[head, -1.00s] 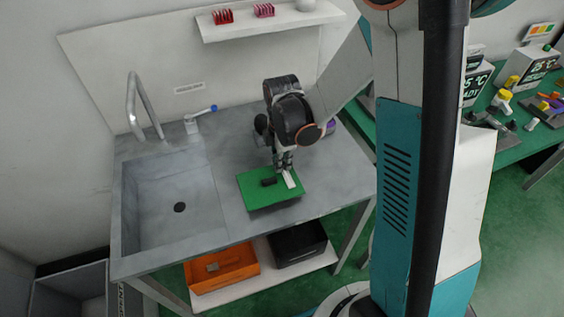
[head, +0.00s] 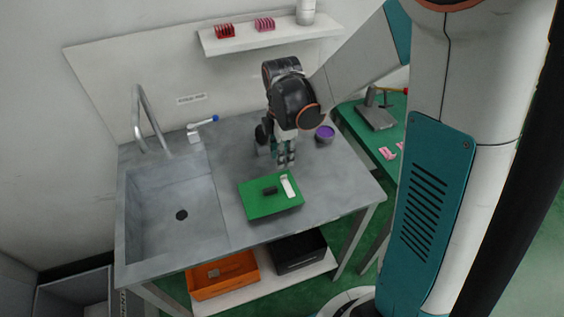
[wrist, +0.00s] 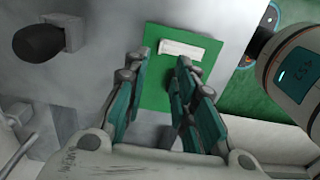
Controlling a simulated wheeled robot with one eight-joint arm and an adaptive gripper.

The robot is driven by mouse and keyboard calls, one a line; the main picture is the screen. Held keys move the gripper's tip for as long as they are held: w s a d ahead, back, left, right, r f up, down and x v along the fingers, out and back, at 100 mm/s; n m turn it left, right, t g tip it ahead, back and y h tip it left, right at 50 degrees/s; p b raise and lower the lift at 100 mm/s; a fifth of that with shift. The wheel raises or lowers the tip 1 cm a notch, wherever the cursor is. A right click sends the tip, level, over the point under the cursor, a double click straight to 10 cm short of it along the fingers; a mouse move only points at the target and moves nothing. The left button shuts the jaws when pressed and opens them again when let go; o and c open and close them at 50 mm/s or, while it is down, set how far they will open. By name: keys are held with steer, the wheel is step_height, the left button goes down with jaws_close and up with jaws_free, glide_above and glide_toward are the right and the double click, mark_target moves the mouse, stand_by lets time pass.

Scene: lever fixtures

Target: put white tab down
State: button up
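The white tab (head: 289,186) is on the right part of the green board (head: 262,207), beside a small black piece (head: 270,190). In the wrist view the white tab (wrist: 180,49) lies across the far part of the green board (wrist: 155,96). The black piece is mostly hidden there by a finger. My gripper (head: 286,162) is behind the board in the head view, apart from the tab. In the wrist view my gripper (wrist: 162,70) has its fingers spread, with nothing between them. Whether the tab lies fully flat is hard to tell.
A dark knob on a grey block (wrist: 40,42) stands close to my gripper. A purple-topped cup (head: 325,134) stands behind right on the grey counter (head: 330,185). The counter right of the board is clear.

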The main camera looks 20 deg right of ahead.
steer(key=s+r+m+t, duration=0.7)
steer(key=s+r+m, duration=0.8)
steer(key=m, duration=0.3)
steer(key=shift+r+p, duration=0.4)
steer(key=shift+r, duration=0.4)
step_height(320, 180, down, 3)
steer(key=b, duration=0.3)
steer(key=shift+f, duration=0.1)
